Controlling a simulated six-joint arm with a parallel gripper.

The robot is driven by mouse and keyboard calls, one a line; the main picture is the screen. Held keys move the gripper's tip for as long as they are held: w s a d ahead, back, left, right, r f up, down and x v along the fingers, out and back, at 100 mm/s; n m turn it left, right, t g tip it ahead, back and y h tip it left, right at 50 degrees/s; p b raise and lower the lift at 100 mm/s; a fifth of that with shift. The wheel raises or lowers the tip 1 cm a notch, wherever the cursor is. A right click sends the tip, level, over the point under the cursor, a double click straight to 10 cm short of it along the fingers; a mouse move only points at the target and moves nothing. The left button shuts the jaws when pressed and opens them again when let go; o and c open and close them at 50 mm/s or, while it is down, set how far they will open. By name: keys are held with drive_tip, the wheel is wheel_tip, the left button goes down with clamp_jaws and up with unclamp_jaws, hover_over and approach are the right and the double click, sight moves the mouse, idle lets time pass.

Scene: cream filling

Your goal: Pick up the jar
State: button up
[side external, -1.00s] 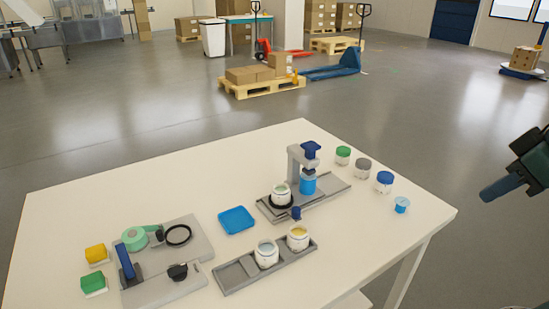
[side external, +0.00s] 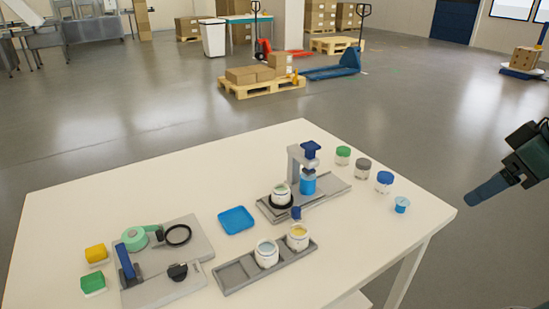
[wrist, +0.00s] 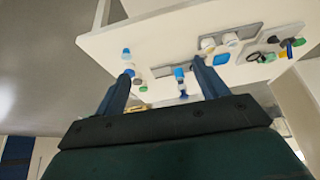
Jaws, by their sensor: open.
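Several white jars stand on the table. Two open jars are in the grey tray (side external: 232,272): one with pale blue contents (side external: 266,255) and one with yellow contents (side external: 298,238). Another open jar (side external: 281,196) sits on the base of the grey filling stand (side external: 294,165), left of its blue cylinder (side external: 308,184). Lidded jars with green (side external: 343,156), grey (side external: 363,168) and blue (side external: 384,182) tops stand at the right. My gripper (side external: 474,197) is beyond the table's right edge, apart from every jar. In the wrist view my gripper (wrist: 163,84) has its fingers wide apart with nothing held.
A small light-blue cup (side external: 402,205) stands near the right corner. A blue square tray (side external: 237,219) lies mid-table. The table's back left is bare.

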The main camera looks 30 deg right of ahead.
drive_tip(key=w+a+r+m+g, duration=0.15)
drive_tip(key=w+r+m, duration=0.3)
drive_tip(key=w, duration=0.65)
drive_tip(key=m+g, duration=0.4)
drive_tip(key=m, duration=0.8)
hover_over(281, 190)
wheel_tip(281, 190, down, 13)
drive_tip(key=shift+s+r+n, duration=0.1)
drive_tip(key=shift+n, duration=0.15)
drive_tip(key=shift+f, duration=4.25)
